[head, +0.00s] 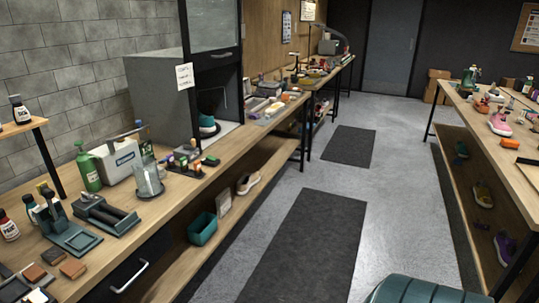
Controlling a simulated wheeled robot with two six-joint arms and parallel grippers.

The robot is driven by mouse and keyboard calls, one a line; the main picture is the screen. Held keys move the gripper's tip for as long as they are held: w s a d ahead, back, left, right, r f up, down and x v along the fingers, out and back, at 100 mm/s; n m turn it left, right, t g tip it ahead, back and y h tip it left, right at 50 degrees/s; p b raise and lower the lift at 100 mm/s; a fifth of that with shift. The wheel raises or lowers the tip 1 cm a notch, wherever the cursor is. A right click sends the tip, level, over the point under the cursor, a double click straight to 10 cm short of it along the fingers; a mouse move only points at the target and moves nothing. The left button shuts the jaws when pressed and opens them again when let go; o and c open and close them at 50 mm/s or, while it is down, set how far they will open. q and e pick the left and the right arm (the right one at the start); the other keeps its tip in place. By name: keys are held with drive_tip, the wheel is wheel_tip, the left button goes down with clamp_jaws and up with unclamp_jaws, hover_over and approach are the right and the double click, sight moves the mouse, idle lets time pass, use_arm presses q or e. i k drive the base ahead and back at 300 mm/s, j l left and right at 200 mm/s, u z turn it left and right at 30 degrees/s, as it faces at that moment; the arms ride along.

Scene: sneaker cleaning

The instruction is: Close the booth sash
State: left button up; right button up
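The booth (160,103) is a grey cabinet with a black front frame on the left workbench. Its sash (213,26) is a glass panel in a dark frame, raised above the opening. A handle (222,56) runs along the sash's lower edge. The opening below is clear, and a teal and white sneaker (208,125) stands inside. A paper note (184,76) hangs on the booth's front left edge. Neither of my grippers is in view.
The left bench (180,190) carries bottles, brushes and a grey box (118,160). Another bench (485,120) with shoes stands at right. The floor (395,190) between them has dark mats (312,245). A rounded teal ribbed thing (425,291) shows at the bottom edge.

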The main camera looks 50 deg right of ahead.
sight(201, 62)
drive_tip(key=i+l+z, duration=0.15)
drive_tip(key=l+z, duration=0.15)
drive_tip(key=i+l+z, duration=0.15)
drive_tip(key=l+z, duration=0.2)
drive_tip(key=i+l+z, duration=0.3)
drive_tip(key=i+l, duration=0.2)
drive_tip(key=l, duration=0.15)
drive_tip(key=i+l, duration=0.2)
drive_tip(key=l, duration=0.15)
drive_tip(key=i+l+u, duration=0.35)
drive_tip(key=i+l, duration=0.15)
drive_tip(key=i, duration=0.25)
drive_tip(key=i+l+u, duration=0.3)
drive_tip(key=i+l, duration=0.35)
drive_tip(key=i+l+u, duration=0.35)
drive_tip(key=i+l, duration=0.25)
drive_tip(key=l, duration=0.3)
drive_tip(key=i, duration=0.4)
